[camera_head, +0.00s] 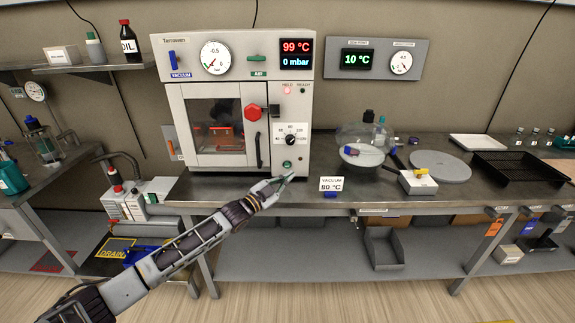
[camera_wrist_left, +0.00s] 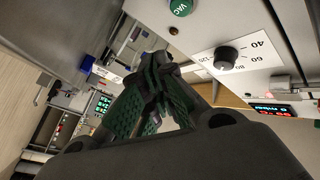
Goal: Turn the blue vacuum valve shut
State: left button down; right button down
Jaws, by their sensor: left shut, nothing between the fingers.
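The blue vacuum valve (camera_head: 173,60) is a small upright handle at the upper left of the white vacuum oven (camera_head: 235,45), above a blue VACUUM label. My left gripper (camera_head: 284,181) is shut and empty. It is in front of the oven's lower right corner, below the green button (camera_head: 287,164) and well below and right of the valve. In the left wrist view my gripper (camera_wrist_left: 155,95) has its fingers together, with the green VAC button (camera_wrist_left: 180,7) and the temperature knob (camera_wrist_left: 226,57) beyond them. I cannot make out the valve there. My right gripper is out of view.
A sign (camera_head: 332,184) stands at the bench edge. A glass desiccator (camera_head: 365,136) is at right.

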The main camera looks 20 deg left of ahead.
aim_at(174, 59)
jog(key=u, duration=1.3)
